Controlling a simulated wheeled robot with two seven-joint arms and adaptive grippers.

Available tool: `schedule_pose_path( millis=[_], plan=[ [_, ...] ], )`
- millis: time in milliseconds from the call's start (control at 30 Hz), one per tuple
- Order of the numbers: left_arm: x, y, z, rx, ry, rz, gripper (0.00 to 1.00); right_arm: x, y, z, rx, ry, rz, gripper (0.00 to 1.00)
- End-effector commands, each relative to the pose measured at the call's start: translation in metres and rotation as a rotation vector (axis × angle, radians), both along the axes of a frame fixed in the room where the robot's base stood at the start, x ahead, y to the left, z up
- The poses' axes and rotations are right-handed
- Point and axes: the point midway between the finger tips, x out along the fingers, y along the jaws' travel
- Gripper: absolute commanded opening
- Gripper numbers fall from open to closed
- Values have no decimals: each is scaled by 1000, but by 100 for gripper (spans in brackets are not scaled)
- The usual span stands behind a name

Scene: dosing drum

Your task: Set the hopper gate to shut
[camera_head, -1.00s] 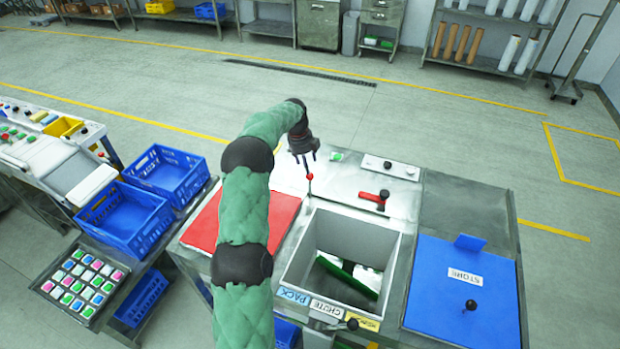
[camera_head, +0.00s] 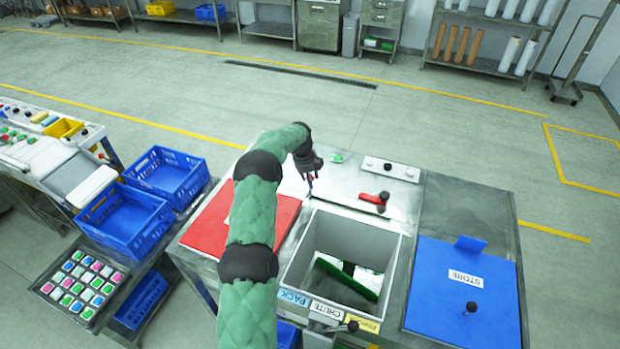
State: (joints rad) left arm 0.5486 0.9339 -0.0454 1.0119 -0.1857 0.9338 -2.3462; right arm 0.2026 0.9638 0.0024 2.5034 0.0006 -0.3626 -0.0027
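A hopper (camera_head: 345,235), an open grey square bin, is set in the metal bench, with a green-edged plate and white pieces inside. A thin upright lever stands at its back left edge. Its red knob is now mostly hidden by my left gripper (camera_head: 310,182), which points down right at it. The fingers are small and dark here, so whether they are shut on the knob cannot be told. A red handle (camera_head: 374,199) with a black end lies on the bench top to the right. Which of these is the gate's control is not labelled. My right gripper is out of view.
A red panel (camera_head: 207,228) lies left of the hopper and a blue lid marked STORE (camera_head: 440,290) lies right. A black knob (camera_head: 352,326) sits by the PACK and CHUTE labels in front. Blue crates (camera_head: 124,212) stand left.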

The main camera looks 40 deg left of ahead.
Motion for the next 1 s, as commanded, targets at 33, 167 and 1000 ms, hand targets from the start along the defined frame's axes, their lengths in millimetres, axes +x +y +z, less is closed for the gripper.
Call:
schedule_pose_path(
  millis=[33,167,1000],
  plan=[
    [0,0,0,0,0,0,21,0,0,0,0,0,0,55],
    [0,0,0,0,0,0,0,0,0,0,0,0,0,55],
    [50,-161,-2,-2,1,-10,0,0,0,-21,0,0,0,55]
  ],
)
